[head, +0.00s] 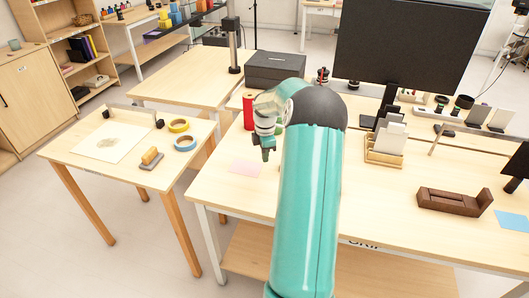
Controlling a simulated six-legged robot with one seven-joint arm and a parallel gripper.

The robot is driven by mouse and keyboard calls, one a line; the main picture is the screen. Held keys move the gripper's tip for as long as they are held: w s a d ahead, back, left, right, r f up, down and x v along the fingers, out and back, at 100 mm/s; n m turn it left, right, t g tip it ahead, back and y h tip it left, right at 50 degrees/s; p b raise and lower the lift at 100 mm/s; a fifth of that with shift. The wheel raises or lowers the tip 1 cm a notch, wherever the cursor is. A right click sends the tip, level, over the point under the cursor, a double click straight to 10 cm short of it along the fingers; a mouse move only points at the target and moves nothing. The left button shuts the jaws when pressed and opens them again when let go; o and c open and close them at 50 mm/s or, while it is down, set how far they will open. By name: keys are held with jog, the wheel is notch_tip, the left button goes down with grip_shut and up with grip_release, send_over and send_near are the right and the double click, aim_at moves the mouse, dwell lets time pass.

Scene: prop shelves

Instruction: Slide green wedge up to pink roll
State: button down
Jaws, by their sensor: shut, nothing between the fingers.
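My gripper (266,154) points down above the main table's left part, small in the head view, its fingers together and empty. I cannot make out a green wedge; my arm covers the middle of the table. I cannot make out a pink roll either. A flat pink sheet (246,168) lies on the table just left of and below my gripper in the picture. A red cylinder (248,112) stands upright behind my gripper, partly hidden by my wrist.

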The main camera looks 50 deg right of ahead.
aim_at(267, 173)
jog(key=f, duration=0.6)
jog(key=shift+s+d+f, duration=0.15)
jog(key=shift+s+f, duration=0.1)
jog(key=shift+f, duration=0.1)
jog(key=shift+s+d+r, duration=0.1)
jog(key=shift+s+d, duration=0.3)
jog(key=shift+d, duration=0.2)
jog(key=shift+s+d+r, duration=0.1)
jog(key=shift+s+d, duration=0.3)
jog(key=shift+d, duration=0.15)
jog(key=shift+s+d, duration=0.25)
jog(key=shift+d, duration=0.15)
jog(key=shift+s+d, duration=0.5)
jog(key=shift+d, duration=0.2)
